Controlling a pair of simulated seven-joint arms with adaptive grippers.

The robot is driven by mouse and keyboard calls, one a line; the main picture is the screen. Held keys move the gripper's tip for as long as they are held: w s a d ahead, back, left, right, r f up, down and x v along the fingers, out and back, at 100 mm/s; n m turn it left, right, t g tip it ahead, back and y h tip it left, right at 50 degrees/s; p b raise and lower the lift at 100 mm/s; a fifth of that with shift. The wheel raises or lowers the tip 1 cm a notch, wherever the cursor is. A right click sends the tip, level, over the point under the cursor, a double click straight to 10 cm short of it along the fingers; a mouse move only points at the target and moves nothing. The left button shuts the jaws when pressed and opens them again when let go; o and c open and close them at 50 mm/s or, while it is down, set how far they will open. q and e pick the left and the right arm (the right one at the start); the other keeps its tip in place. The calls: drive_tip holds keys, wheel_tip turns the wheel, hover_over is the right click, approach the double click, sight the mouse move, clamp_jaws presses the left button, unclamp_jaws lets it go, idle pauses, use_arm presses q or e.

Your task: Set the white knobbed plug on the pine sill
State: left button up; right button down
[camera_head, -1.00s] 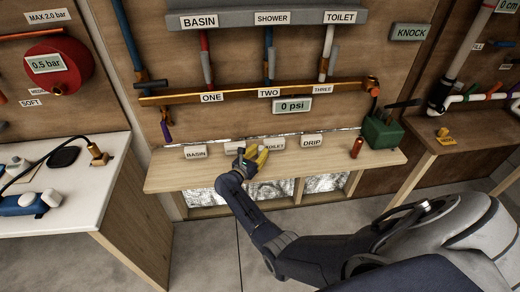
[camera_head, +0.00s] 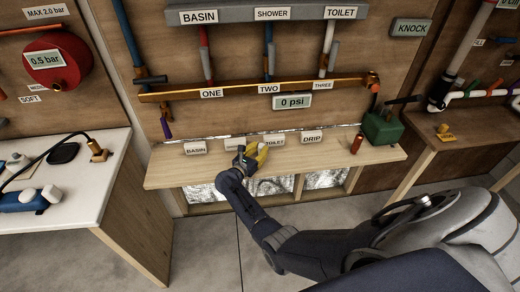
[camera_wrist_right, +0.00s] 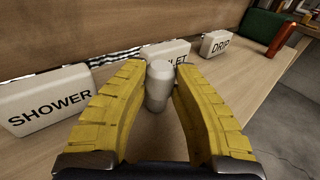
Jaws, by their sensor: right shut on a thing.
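The white knobbed plug (camera_wrist_right: 158,88) is between the yellow fingers of my right gripper (camera_wrist_right: 163,78) in the right wrist view. It stands roughly upright, with a rounded top. My right gripper (camera_head: 254,156) is shut on it, over the middle of the pine sill (camera_head: 195,176). The sill also shows in the right wrist view (camera_wrist_right: 240,78). I cannot tell whether the plug's base touches the wood. In the head view the fingers hide the plug. My left gripper is not in view.
White blocks stand along the sill's back: BASIN (camera_head: 195,147), SHOWER (camera_wrist_right: 48,98), TOILET (camera_head: 274,141) and DRIP (camera_head: 312,137). A red cylinder (camera_head: 356,144) and a green box (camera_head: 383,130) are at the right end. The sill's left front is clear.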

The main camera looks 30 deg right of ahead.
drive_tip(key=shift+f, duration=0.3)
drive_tip(key=c, duration=1.1)
unclamp_jaws()
drive_tip(key=shift+a, duration=0.1)
drive_tip(key=shift+v, duration=3.65)
